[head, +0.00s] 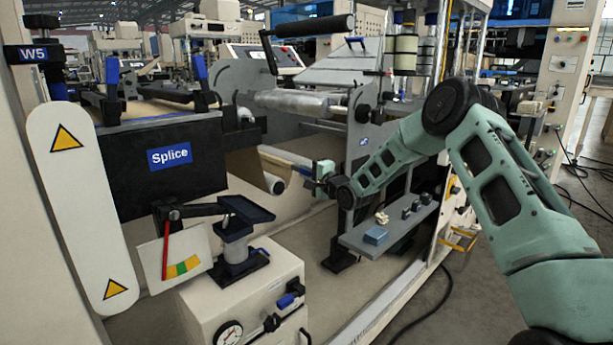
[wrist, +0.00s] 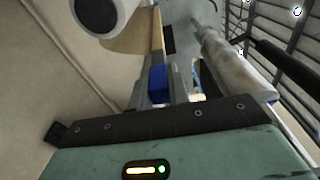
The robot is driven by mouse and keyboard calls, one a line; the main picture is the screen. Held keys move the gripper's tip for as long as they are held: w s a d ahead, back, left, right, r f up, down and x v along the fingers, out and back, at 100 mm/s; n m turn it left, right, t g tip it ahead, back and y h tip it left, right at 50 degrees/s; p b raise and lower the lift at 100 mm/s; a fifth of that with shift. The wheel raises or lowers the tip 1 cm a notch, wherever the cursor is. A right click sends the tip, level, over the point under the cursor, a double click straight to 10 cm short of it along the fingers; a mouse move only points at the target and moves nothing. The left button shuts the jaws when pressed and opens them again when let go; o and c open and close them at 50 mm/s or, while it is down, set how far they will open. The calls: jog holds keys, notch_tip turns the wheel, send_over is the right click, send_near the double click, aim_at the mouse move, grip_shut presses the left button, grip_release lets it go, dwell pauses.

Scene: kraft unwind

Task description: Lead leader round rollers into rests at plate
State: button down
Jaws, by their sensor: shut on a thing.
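My gripper (head: 322,174) is in the middle of the head view, at the right end of the leader's pale wooden bar (head: 286,156), and is shut on it. In the wrist view the bar (wrist: 157,32) runs away from the jaws (wrist: 165,88). The brown leader (head: 243,167) hangs from the bar and runs left behind the splice plate (head: 125,168); its brown sheet also shows in the wrist view (wrist: 128,42). Light rollers (head: 273,183) lie just below the bar. A larger grey roller (head: 300,104) is above it. I cannot make out the rests at the plate.
A grey shelf (head: 385,232) with small blocks is below my forearm. In the wrist view, a white roller end (wrist: 98,14) and a grey roller (wrist: 235,65) flank the bar.

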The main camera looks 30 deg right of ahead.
notch_tip(320, 180, up, 31)
jog(key=p, duration=2)
jog(key=shift+r, duration=0.1)
jog(key=r+p, duration=0.2)
jog(key=d+r+p, duration=0.1)
jog(key=r+p, duration=0.1)
jog(key=r, duration=0.1)
jog(key=shift+w+p, duration=0.2)
jog(key=shift+p, duration=0.1)
jog(key=shift+d, duration=0.1)
